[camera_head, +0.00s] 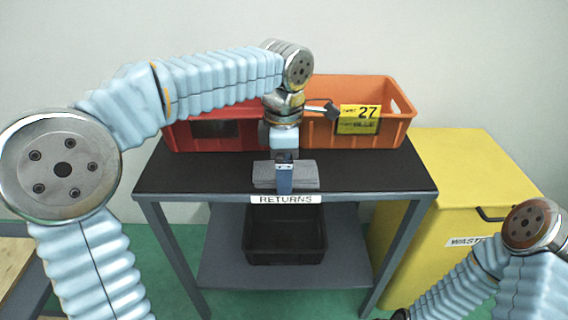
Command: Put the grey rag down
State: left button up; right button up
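The grey rag (308,175) is a flat, folded, layered stack at the front middle of the dark table top, just behind the RETURNS label. My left gripper (284,178) points straight down at the middle of the rag. One blue finger shows in front of the rag and crosses its front face; the other finger is hidden behind it. I cannot tell whether the fingers press on the rag, or whether the rag rests fully on the table. My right arm shows at the lower right, and its gripper is out of the picture.
A black crate (286,251) sits on the lower shelf (222,268). A yellow waste box (440,160) stands at the right. The table's left and right front are clear.

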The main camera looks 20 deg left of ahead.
pick_arm(q)
notch_tip(320, 180, up, 12)
jog(key=p, duration=0.2)
jog(key=shift+r, duration=0.15)
